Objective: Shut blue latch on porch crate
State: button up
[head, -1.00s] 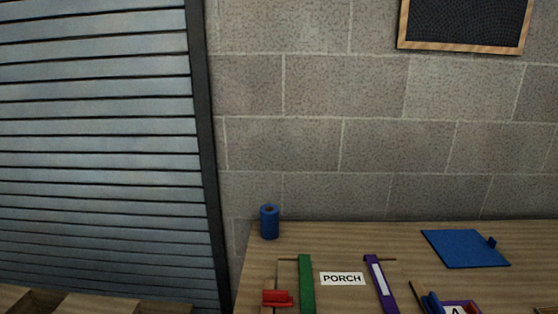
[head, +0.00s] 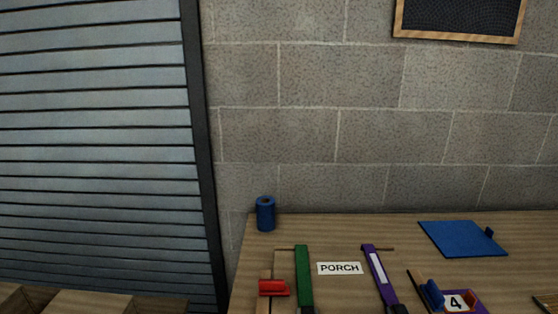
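A white label reading PORCH (head: 340,268) lies on the wooden surface at the bottom of the head view. A green bar (head: 304,279) stands to its left and a purple bar (head: 379,276) with a white strip to its right. A small blue part (head: 431,294), possibly the blue latch, sits right of the purple bar, beside a purple-framed plate marked 4 (head: 455,301). Whether it is open or shut I cannot tell. A red part (head: 273,288) sits left of the green bar. The crate's lower portion is cut off by the frame. My gripper is not in view.
A blue cylinder (head: 265,213) stands at the table's back left. A flat blue panel (head: 460,239) with a small tab lies at the back right. A slatted shutter (head: 95,150) is on the left.

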aim_at(435, 299)
jog(key=i+l+z, duration=0.1)
jog(key=z, duration=0.25)
jog(key=i+l+z, duration=0.15)
jog(key=l+z, duration=0.25)
jog(key=i+z, duration=0.15)
jog(key=z, duration=0.2)
